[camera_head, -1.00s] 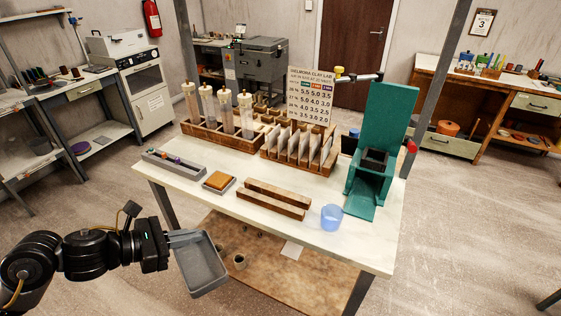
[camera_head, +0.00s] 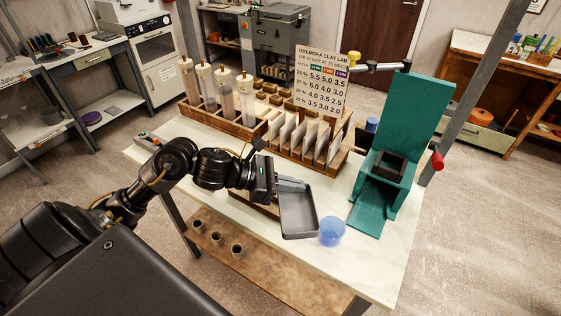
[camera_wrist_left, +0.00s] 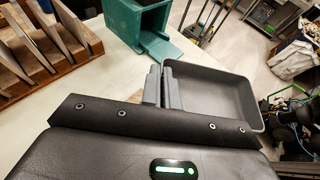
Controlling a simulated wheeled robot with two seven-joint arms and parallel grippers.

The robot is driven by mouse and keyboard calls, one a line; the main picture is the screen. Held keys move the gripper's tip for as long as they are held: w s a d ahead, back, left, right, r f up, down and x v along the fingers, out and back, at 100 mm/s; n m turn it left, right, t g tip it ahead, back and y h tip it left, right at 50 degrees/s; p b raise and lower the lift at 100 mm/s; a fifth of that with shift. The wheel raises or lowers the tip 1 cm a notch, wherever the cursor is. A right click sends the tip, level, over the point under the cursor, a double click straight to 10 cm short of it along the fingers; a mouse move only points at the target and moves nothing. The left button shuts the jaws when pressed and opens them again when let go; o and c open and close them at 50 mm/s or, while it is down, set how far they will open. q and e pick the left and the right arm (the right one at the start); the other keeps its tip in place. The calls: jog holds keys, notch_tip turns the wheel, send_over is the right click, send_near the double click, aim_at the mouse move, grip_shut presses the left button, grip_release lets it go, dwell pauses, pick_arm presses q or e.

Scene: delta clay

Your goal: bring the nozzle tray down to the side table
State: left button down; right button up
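My left gripper (camera_head: 290,186) is shut on one wall of a shallow grey tray (camera_head: 300,235). The tray looks empty and is tilted in the head view. In the left wrist view the two fingers (camera_wrist_left: 164,88) pinch the near-left wall of the tray (camera_wrist_left: 215,95). The tray is over the front part of the white-topped table (camera_head: 375,265); its height above it is hard to tell. A long grey tray (camera_head: 146,141) at the table's left end is mostly hidden behind my arm. My right gripper is not in view.
A translucent blue cup (camera_head: 332,232) is just right of the held tray. A teal press (camera_head: 385,170) stands at the right, a wooden slotted rack (camera_head: 310,150) behind. The lower brown shelf (camera_head: 285,275) holds several small cups (camera_head: 237,251).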

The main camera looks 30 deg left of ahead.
pick_arm(q)
jog(key=w+a+r+n+t+y+b, duration=0.1)
jog(key=w+a+n+t+y, duration=0.15)
jog(key=a+n+y, duration=0.3)
jog(key=w+a+n+t+y+b, duration=0.1)
jog(key=w+a+n+t+y, duration=0.15)
jog(key=a+n+y, duration=0.35)
jog(key=shift+m+h, duration=0.25)
jog(key=shift+m, duration=0.1)
jog(key=w+a+f, duration=0.2)
jog(key=a+f, duration=0.1)
jog(key=w+a+f, duration=0.2)
jog(key=w+a, duration=0.1)
jog(key=a, duration=0.1)
jog(key=w+a+f, duration=0.2)
jog(key=a+f, duration=0.1)
jog(key=a, duration=0.1)
jog(key=shift+w+f, duration=0.3)
jog(key=shift+w+a+f, duration=0.3)
jog(key=shift+a+f, duration=0.1)
jog(key=shift+f, duration=0.3)
notch_tip(320, 180, down, 3)
jog(key=shift+r+p, duration=0.1)
jog(key=shift+p, duration=0.45)
